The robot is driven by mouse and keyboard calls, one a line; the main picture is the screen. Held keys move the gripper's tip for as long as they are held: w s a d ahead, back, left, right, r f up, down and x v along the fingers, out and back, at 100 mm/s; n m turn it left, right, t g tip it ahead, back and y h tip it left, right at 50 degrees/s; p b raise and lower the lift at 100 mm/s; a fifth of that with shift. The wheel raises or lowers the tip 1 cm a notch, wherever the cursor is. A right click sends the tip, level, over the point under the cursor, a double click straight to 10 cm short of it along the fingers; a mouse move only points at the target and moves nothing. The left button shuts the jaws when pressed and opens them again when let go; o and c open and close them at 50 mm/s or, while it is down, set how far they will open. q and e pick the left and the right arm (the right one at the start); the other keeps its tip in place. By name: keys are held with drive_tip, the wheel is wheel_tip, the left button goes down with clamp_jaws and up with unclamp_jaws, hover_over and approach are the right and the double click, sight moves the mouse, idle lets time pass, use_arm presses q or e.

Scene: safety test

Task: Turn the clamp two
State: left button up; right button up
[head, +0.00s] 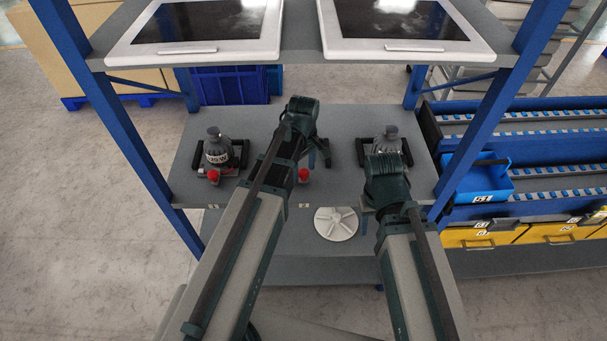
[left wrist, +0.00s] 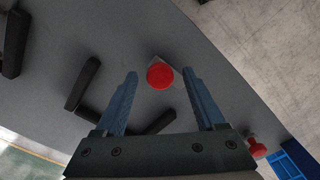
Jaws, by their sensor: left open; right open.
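Clamp two shows as a red knob (head: 303,175) behind the tag "2" on the middle shelf, partly hidden by my left arm. In the left wrist view the red knob (left wrist: 160,76) sits on a pale base, beside black bars (left wrist: 84,84). My left gripper (head: 318,156) is open over this spot. Its blue fingertips (left wrist: 160,78) lie on either side of the knob in the picture; whether they are level with it I cannot tell. My right gripper (head: 366,211) is low at the shelf's right front, mostly hidden by its own arm, and holds nothing visible.
A white disc (head: 336,223) lies on the lower shelf. Blue posts (head: 130,140) frame the rack; a blue bin (head: 478,185) is at right.

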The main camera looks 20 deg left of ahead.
use_arm(q)
drive_tip(key=shift+c, duration=0.4)
clamp_jaws()
drive_tip(key=shift+m, duration=0.3)
drive_tip(key=m, duration=0.3)
drive_tip(key=shift+m, duration=0.3)
drive_tip(key=m, duration=0.4)
drive_tip(key=shift+m, duration=0.3)
drive_tip(key=m, duration=0.4)
drive_tip(key=shift+m, duration=2.5)
